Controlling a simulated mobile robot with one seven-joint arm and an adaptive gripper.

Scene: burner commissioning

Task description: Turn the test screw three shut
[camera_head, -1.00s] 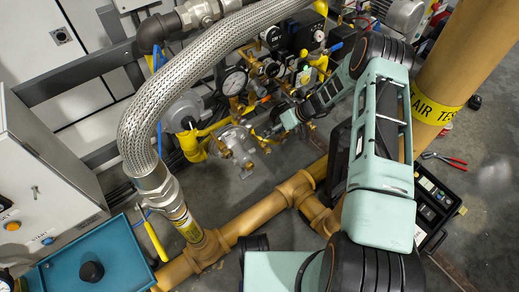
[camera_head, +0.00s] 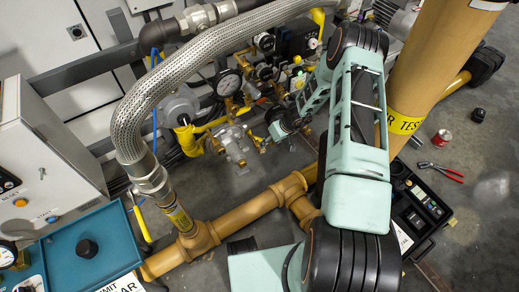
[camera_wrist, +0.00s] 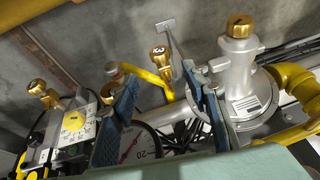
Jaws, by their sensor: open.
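A brass screw with a round white-marked face, which looks like a 3, is test screw three (camera_wrist: 160,54). In the wrist view it sits ahead of my gripper (camera_wrist: 154,78), between the lines of the two blue-padded fingers and apart from both. The fingers are spread and hold nothing. A thin grey T-shaped piece stands just behind the screw. In the head view my gripper (camera_head: 280,126) is small beside the brass fittings, and I cannot pick out the screw there.
A grey regulator with a brass cap (camera_wrist: 240,28) is close to the right finger. A yellow lever (camera_wrist: 150,80) and a pressure gauge (camera_wrist: 138,146) lie near the fingers. Other brass screws (camera_wrist: 37,88) are at left. The braided hose (camera_head: 133,120) and ochre pipe (camera_head: 245,212) surround the area.

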